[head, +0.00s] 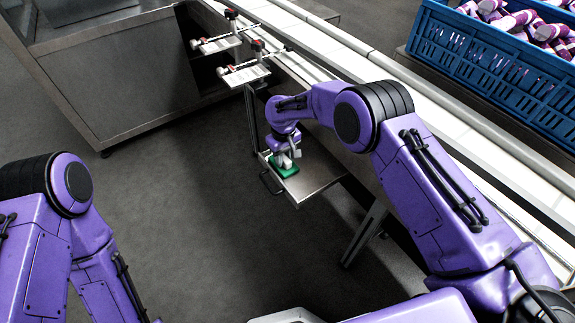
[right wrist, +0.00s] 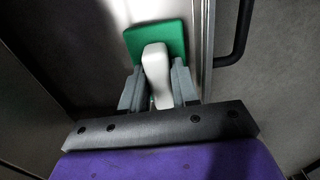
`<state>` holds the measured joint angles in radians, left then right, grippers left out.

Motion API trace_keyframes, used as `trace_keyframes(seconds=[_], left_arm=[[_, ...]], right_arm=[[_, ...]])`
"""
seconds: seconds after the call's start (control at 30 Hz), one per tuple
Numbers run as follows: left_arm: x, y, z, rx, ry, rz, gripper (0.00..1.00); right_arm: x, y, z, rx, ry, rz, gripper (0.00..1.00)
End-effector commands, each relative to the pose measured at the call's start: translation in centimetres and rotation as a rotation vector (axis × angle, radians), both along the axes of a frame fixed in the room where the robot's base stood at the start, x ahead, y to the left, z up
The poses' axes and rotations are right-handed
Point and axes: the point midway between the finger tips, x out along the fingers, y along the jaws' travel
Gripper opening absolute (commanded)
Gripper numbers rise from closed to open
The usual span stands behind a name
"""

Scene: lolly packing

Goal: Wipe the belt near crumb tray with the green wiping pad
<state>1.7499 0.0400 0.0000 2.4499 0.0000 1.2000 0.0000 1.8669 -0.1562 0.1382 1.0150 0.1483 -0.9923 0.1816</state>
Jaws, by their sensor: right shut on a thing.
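The green wiping pad (head: 290,172) has a pale handle and is at the metal crumb tray (head: 318,174), near its left end; I cannot tell whether it touches the tray. My right gripper (head: 287,153) reaches down over the pad. In the right wrist view the gripper (right wrist: 157,90) is shut on the white handle (right wrist: 155,66), with the green pad (right wrist: 172,36) beyond the fingers. The white belt (head: 350,65) runs diagonally above and behind the tray. My left arm shows at the lower left, but its gripper is out of view.
A black handle (head: 268,183) sticks out of the tray's front. Two small fixtures with red-tipped parts (head: 245,72) stand beside the belt. A blue crate (head: 490,58) of purple-and-white wrapped pieces is at the upper right. The grey floor left of the tray is clear.

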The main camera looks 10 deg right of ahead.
Motion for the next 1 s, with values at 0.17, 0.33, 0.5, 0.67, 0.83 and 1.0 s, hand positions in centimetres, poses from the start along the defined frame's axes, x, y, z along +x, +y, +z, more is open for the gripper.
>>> trace_keyframes(seconds=[0.17, 0.33, 0.5, 0.67, 0.83, 1.0], left_arm=[[0.0, 0.0, -0.5, 0.000, 0.000, 0.000, 0.38], [0.0, 0.0, -0.3, 0.000, 0.000, 0.000, 0.38], [0.0, 0.0, 1.4, 0.000, 0.000, 0.000, 0.38], [0.0, 0.0, 2.9, 0.000, 0.000, 0.000, 0.38], [0.0, 0.0, 4.2, 0.000, 0.000, 0.000, 0.38], [0.0, 0.0, 4.3, 0.000, 0.000, 0.000, 0.38]], right_arm=[[0.3, 0.2, -0.1, 0.000, 0.003, 0.000, 0.05], [0.3, 0.1, 0.0, 0.000, 0.003, 0.000, 0.05], [-0.5, -0.7, 0.7, -0.001, 0.005, -0.001, 0.05], [-1.5, -1.8, 0.9, 0.000, 0.004, -0.001, 0.05], [-2.5, -2.8, 1.0, 0.000, 0.003, -0.001, 0.05], [-2.8, -3.1, 0.8, 0.000, 0.001, 0.001, 0.05]])
